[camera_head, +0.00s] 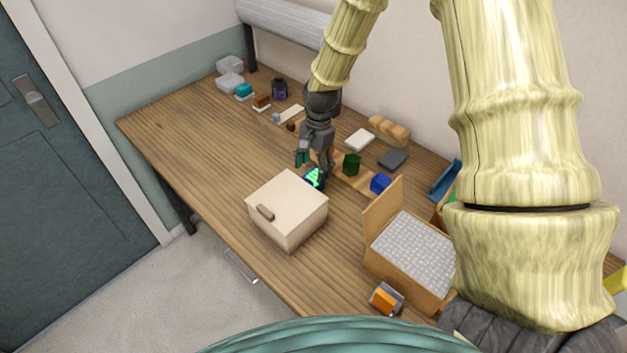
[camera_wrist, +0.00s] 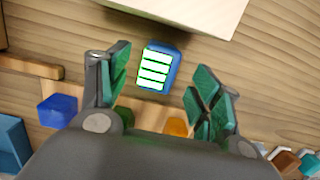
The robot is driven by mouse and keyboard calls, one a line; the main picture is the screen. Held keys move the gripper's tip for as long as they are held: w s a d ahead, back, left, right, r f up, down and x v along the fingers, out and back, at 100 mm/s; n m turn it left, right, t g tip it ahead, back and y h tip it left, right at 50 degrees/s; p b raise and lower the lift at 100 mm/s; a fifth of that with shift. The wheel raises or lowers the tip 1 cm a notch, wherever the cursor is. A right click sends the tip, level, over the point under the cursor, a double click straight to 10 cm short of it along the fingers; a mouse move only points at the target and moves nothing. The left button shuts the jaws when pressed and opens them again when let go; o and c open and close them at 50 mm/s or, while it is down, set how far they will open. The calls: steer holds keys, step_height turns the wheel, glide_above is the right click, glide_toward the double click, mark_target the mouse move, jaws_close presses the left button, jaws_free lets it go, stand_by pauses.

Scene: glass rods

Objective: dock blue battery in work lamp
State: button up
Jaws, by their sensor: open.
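A blue block with bright white-and-green stripes on top, which looks like the blue battery (camera_wrist: 158,68), lies on the wooden table; it also shows in the head view (camera_head: 314,180), partly hidden, beside the cream box. My gripper (camera_head: 314,164) is over it, pointing down. In the wrist view my gripper (camera_wrist: 157,80) has its green-padded fingers apart, with the striped block between and a little beyond them, and visible gaps on both sides. An orange-and-grey object (camera_head: 386,299) at the table's front edge may be the work lamp; I cannot tell for sure.
The cream box with a handle (camera_head: 287,208) stands close to the striped block. A wooden box with a grey textured inside (camera_head: 412,250) is to the right. A plain blue block (camera_head: 380,183) and a green block (camera_head: 352,164) sit behind.

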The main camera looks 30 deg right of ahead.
mark_target(314, 174)
step_height(314, 174, down, 2)
steer(key=shift+d+f+p, duration=0.15)
steer(key=shift+f+p, duration=0.1)
steer(key=shift+p, duration=0.3)
steer(key=shift+f, duration=0.7)
jaws_close()
steer(key=shift+r, duration=0.15)
step_height(314, 174, up, 18)
steer(key=b, duration=0.4)
steer(key=shift+b, duration=0.4)
